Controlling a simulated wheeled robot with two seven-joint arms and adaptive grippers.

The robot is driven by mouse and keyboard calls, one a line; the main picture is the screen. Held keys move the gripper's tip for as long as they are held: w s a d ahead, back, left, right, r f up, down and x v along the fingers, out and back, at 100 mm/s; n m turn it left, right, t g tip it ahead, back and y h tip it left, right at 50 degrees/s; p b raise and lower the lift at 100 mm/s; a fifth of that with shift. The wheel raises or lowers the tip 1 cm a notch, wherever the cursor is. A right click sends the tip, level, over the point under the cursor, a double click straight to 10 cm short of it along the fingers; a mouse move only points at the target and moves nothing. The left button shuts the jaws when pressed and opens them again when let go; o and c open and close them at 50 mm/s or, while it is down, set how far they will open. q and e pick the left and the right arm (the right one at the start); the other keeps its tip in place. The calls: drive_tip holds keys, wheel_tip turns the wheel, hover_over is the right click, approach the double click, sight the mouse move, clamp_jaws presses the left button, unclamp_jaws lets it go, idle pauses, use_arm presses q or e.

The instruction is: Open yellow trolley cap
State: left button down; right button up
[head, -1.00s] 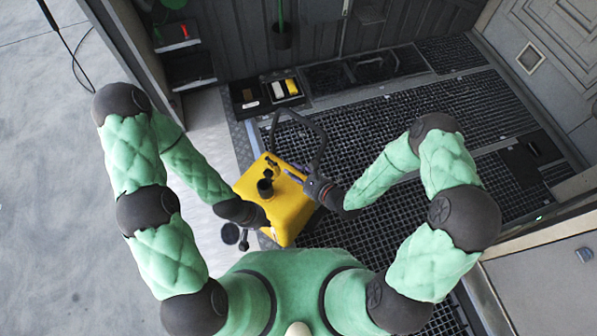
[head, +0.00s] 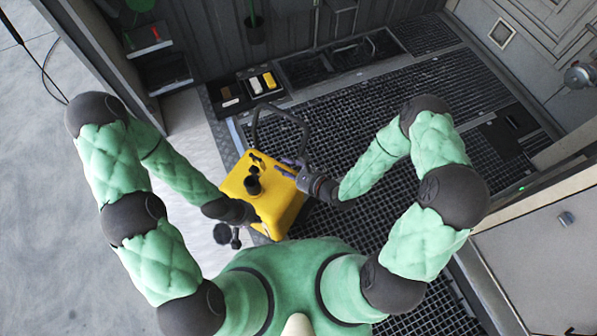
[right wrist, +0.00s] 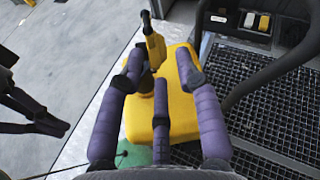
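The yellow trolley (head: 285,205) stands below me in the head view, with a round black cap (head: 253,186) on its top. A yellow body also fills the middle of the right wrist view (right wrist: 178,115), with an upright yellow part with dark ends (right wrist: 154,48) beyond my fingertips. My left gripper (head: 254,217) is at the trolley's lower left side, below the cap; its fingers are too dark to read. My right gripper (head: 287,168) is over the trolley's upper right edge. Its purple fingers are spread in the wrist view (right wrist: 162,72), with nothing clearly held.
The trolley's black handle (head: 300,124) loops up behind it, near my right gripper. A black round part (head: 222,233) is at the trolley's lower left. A black tray (head: 232,98) lies behind. Grating (head: 370,130) spreads to the right; open concrete floor (head: 40,210) lies left.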

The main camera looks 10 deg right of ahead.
drive_tip(key=v, duration=1.1)
drive_tip(key=shift+d, duration=0.1)
wheel_tip(320, 180, down, 7)
drive_tip(key=d+n+g+h, duration=0.1)
drive_tip(key=n+g+h, duration=0.3)
drive_tip(key=n, duration=0.6)
drive_tip(key=s+f+n+g+h, duration=0.2)
drive_tip(key=s+n+g, duration=0.3)
drive_tip(key=n, duration=0.5)
drive_tip(key=shift+s+a+f+g, duration=0.3)
drive_tip(key=shift+s+a+f, duration=0.2)
drive_tip(key=shift+s, duration=0.45)
drive_tip(key=shift+r, duration=0.1)
